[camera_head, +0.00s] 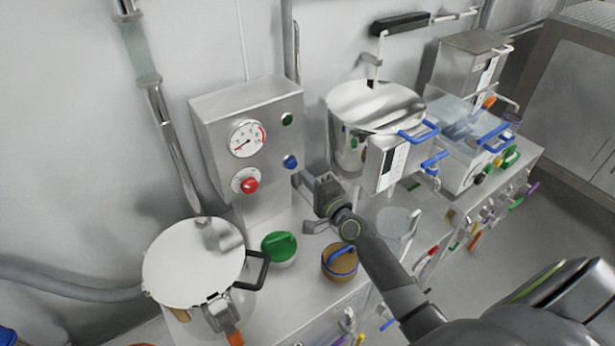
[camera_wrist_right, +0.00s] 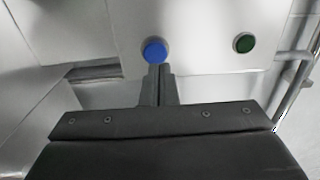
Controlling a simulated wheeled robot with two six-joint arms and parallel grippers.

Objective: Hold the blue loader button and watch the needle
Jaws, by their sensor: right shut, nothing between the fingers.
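The blue loader button (camera_head: 290,162) is on the front of a steel control box (camera_head: 205,125). It also shows in the right wrist view (camera_wrist_right: 154,50), just beyond the fingertips. My right gripper (camera_head: 298,180) is shut and empty, its tips just below and beside the button in the head view. In the right wrist view the shut fingers (camera_wrist_right: 160,69) point at the button's lower edge. I cannot tell whether they touch it. The round gauge (camera_head: 247,138) has a white face with a red arc at its right; its needle appears to point lower left. My left gripper is not in view.
A red knob (camera_head: 250,186) and a green button (camera_head: 287,119) share the box front. A lidded pot (camera_head: 193,262), a green-lidded jar (camera_head: 279,247) and a brown jar (camera_head: 339,262) stand below. A steel vessel (camera_head: 374,105) with blue handles stands right of the box.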

